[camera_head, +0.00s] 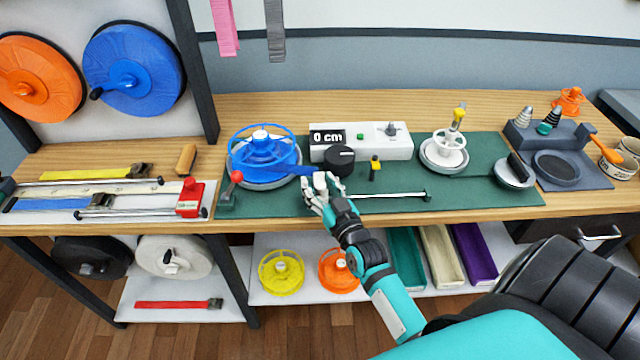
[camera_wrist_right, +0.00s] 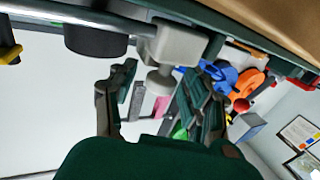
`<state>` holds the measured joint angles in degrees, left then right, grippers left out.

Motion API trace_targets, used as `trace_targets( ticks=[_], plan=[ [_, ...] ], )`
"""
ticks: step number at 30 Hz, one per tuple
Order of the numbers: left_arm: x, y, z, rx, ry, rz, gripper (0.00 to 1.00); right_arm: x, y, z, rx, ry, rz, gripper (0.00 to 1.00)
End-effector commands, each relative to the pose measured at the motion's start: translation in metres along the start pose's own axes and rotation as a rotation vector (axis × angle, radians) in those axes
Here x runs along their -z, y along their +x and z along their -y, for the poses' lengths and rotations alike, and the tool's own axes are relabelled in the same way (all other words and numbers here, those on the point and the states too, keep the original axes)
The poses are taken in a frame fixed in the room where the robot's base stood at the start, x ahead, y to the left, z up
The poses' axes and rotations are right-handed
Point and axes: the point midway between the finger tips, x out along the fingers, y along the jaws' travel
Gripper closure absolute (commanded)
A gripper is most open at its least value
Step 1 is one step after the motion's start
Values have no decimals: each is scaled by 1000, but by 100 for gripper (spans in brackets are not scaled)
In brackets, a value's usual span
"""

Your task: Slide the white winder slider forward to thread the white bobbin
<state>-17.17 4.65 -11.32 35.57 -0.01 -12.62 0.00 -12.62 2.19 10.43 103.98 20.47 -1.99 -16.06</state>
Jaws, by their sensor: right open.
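The white winder slider (camera_head: 320,181) sits at the left end of a thin metal rail (camera_head: 385,195) on the green mat; the wrist view shows it as a pale block (camera_wrist_right: 178,43) with a knob (camera_wrist_right: 159,84) below. My right gripper (camera_head: 318,192) is at the slider, partly covering it. In the wrist view its fingers (camera_wrist_right: 160,98) are open, one on each side of the knob; contact is not clear. The white bobbin (camera_head: 449,146) stands on a round holder to the right, near a yellow-handled crank. A blue bobbin (camera_head: 262,146) with a blue strap reaches towards the slider. My left gripper is not in view.
A white control box (camera_head: 362,139) reading "0 cm" stands behind the slider, with a black knob (camera_head: 340,161) close to it. A small yellow-topped post (camera_head: 375,166) stands behind the rail. A red-knobbed lever (camera_head: 236,176) is at the left. The mat along the rail's right part is clear.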

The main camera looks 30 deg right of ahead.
Motion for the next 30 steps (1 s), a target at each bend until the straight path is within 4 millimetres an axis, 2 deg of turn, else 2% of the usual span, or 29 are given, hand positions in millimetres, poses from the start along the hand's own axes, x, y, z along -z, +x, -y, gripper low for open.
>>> trace_targets(
  ticks=[5,16,30],
  plan=[
    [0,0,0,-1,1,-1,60,0,0,0,0,0,0,50],
    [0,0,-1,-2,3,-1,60,0,0,0,0,-1,0,99],
    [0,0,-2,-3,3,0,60,-2,-1,1,1,0,3,100]
  ],
)
